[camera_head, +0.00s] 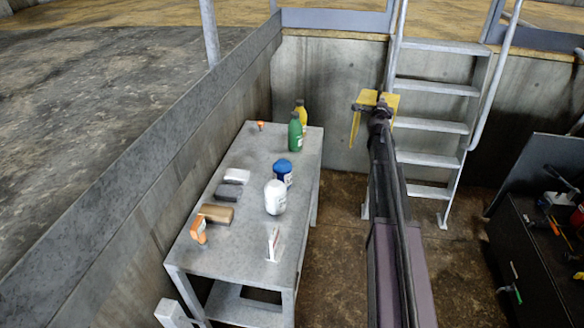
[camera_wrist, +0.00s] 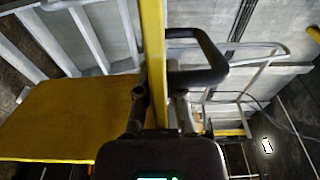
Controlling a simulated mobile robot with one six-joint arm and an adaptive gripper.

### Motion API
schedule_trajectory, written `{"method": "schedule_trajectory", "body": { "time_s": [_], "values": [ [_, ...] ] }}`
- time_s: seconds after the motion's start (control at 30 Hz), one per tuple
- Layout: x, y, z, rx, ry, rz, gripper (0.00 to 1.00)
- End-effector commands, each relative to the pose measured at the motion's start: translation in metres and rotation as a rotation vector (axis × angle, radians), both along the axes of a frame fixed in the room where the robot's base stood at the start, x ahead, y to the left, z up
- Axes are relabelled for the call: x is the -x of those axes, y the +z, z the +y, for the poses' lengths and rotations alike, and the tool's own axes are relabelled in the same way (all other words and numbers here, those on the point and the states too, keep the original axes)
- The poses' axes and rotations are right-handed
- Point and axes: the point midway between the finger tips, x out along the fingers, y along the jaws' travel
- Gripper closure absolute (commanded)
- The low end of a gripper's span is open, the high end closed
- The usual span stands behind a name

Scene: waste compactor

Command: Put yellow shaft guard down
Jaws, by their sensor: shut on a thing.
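The yellow shaft guard (camera_head: 392,99) is held up in the air at the end of my arm, in front of the metal steps in the head view. It looks like a bent plate. My gripper (camera_head: 379,110) is shut on it. In the wrist view, the guard (camera_wrist: 68,120) shows as a broad flat face at left and a narrow upright edge between the fingers of my gripper (camera_wrist: 158,105). A black loop shows beside that edge; I cannot tell whether it belongs to the guard. The guard touches no table or floor that I can see.
A grey metal table (camera_head: 262,150) left of my arm holds bottles, a white jar (camera_head: 275,197), boxes and blocks. Its far left part is fairly clear. Steps (camera_head: 430,128) stand behind the guard. A dark tool cart (camera_head: 535,250) is at right. Concrete walls enclose the pit.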

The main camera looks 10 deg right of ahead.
Motion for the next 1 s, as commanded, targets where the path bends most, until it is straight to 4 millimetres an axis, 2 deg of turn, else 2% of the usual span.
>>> {"method": "schedule_trajectory", "body": {
  "time_s": [0.43, 0.57, 0.77, 1.0],
  "values": [
    [-0.007, 0.001, 0.021, 0.000, 0.021, 0.000, 1.00],
    [-0.009, 0.002, 0.033, 0.000, 0.031, -0.001, 1.00],
    [-0.016, 0.006, 0.068, 0.000, 0.053, -0.002, 1.00],
    [-0.025, 0.012, 0.130, 0.001, 0.094, -0.005, 1.00]
  ]
}}
